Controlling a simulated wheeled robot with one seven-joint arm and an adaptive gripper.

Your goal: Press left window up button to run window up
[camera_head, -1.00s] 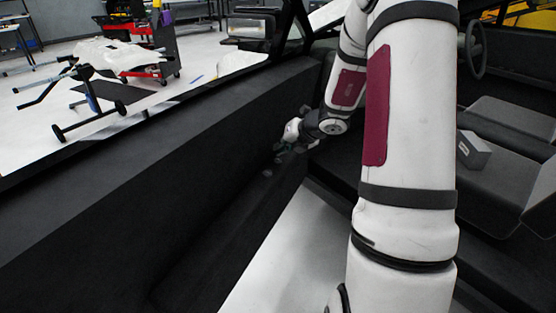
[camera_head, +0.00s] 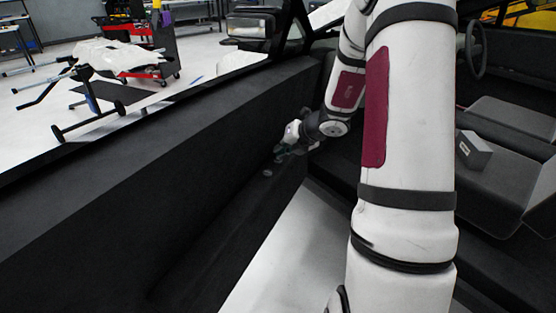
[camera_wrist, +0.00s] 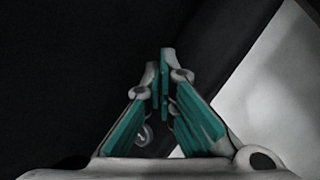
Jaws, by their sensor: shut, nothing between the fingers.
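My gripper (camera_head: 280,157) is at the dark inner door panel (camera_head: 190,180), near its far end, with its fingers pointing toward the panel. In the wrist view the green-padded fingers (camera_wrist: 163,76) are shut together with nothing between them. A small round grey button-like spot (camera_head: 267,173) shows on the panel just below and left of the fingertips. A round grey piece (camera_wrist: 143,135) also shows beside the left finger in the wrist view. I cannot tell whether it is the same button, or whether the fingertips touch the panel. No up or down marking is readable.
Dark seats (camera_head: 510,125) and a steering wheel (camera_head: 475,50) are at the right, with a small grey box (camera_head: 473,150) on a seat. A pale floor strip (camera_head: 290,250) lies right of the door. A work stand (camera_head: 95,95) is outside, beyond the door.

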